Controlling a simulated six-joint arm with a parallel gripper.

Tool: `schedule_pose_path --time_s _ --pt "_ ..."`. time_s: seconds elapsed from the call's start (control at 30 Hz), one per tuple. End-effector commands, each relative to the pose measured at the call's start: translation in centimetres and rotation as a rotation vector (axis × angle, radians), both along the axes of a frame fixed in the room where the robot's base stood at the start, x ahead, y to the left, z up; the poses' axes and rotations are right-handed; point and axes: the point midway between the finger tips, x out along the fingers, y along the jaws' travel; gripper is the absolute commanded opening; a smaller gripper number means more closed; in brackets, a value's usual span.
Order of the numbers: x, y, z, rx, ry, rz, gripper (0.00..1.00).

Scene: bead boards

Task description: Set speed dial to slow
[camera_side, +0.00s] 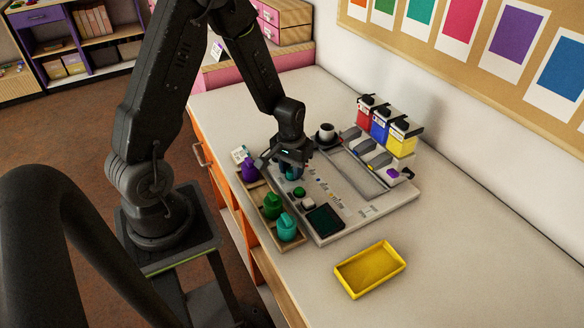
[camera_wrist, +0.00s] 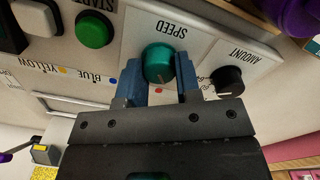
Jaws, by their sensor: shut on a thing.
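The speed dial (camera_wrist: 158,60) is a round teal knob on a pale plate marked SPEED, upside down in the wrist view. My gripper (camera_wrist: 159,72) has its two blue fingers on either side of the knob, shut on it. A red dot (camera_wrist: 159,91) shows on the plate between the fingers, just below the knob. Other marks around the dial are hidden by my fingers, and I cannot tell the dial's setting. In the side view my gripper (camera_side: 291,168) is down at the left part of the grey machine board (camera_side: 385,211), covering most of the dial.
A black AMOUNT knob (camera_wrist: 227,79) sits close beside my gripper. A green START button (camera_wrist: 95,30) is on the other side. A wooden tray (camera_side: 262,219) with purple, green and teal pieces lines the board's left edge. A yellow tray (camera_side: 370,268) stands apart on open table.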

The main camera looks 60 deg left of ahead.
Motion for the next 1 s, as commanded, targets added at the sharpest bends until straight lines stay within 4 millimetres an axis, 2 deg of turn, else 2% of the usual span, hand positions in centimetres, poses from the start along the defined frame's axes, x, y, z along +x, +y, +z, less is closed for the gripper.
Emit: schedule_pose_path --time_s 0.6,1.0 --pt "0.05 -0.11 0.05 0.000 0.001 -0.489 0.08" --pt "0.06 -0.13 0.06 0.000 0.001 -0.648 0.08"
